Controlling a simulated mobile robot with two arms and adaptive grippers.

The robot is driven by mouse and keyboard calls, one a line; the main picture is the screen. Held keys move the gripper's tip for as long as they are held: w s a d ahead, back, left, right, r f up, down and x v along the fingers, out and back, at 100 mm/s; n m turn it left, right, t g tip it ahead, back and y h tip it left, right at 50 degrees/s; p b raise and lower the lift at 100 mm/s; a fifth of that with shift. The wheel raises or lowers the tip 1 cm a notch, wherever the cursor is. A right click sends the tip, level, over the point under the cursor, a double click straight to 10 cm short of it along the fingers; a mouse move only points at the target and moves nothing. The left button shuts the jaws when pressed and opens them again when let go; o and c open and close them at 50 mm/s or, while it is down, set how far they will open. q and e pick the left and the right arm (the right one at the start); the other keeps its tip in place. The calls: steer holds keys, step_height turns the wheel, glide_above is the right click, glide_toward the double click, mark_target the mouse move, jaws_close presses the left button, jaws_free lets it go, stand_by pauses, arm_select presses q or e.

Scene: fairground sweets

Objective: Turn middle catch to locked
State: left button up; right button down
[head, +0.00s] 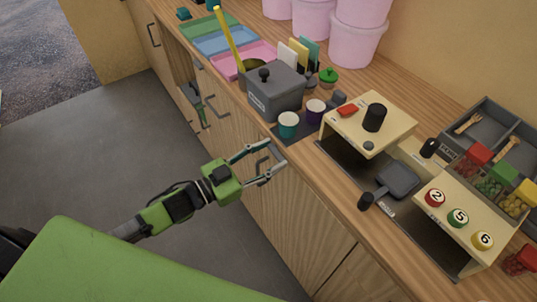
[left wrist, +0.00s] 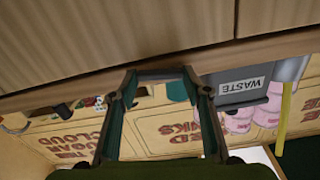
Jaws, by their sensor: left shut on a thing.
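My left gripper (head: 270,163) reaches in from the left at the wooden cabinet front, just below the counter edge. Its two fingers are apart, and a thin dark bar (left wrist: 161,74) spans between their tips in the left wrist view. The bar lies against the cabinet front, and the gripper is shut on it. I cannot tell for sure whether this bar is the middle catch, or whether it stands at locked; no marking shows on it. Other dark bar handles sit along the cabinet front, one at the far left (head: 153,35). My right gripper is not in view.
A cream stove-like box (head: 395,110) and a dark pan (head: 397,181) are to the right. The grey floor (head: 90,150) is clear.

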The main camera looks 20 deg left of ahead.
arm_select(q)
steer(key=shift+w+a+f+m+b, duration=0.25)
steer(key=shift+m+b, duration=0.3)
steer(key=shift+m, duration=2.15)
steer(key=shift+w+a+f+m+b, duration=0.15)
steer(key=shift+f+m+b, duration=0.3)
steer(key=shift+m, duration=2.25)
steer(key=shift+w+a+f+m+b, duration=0.1)
steer(key=shift+a+f+m+b, duration=0.35)
steer(key=shift+m, duration=2.25)
steer(key=shift+d+r, duration=0.2)
steer(key=shift+d, duration=0.05)
steer(key=o, duration=1.1)
steer(key=shift+s, duration=0.1)
steer(key=v, duration=1.2)
steer(key=shift+a, duration=0.1)
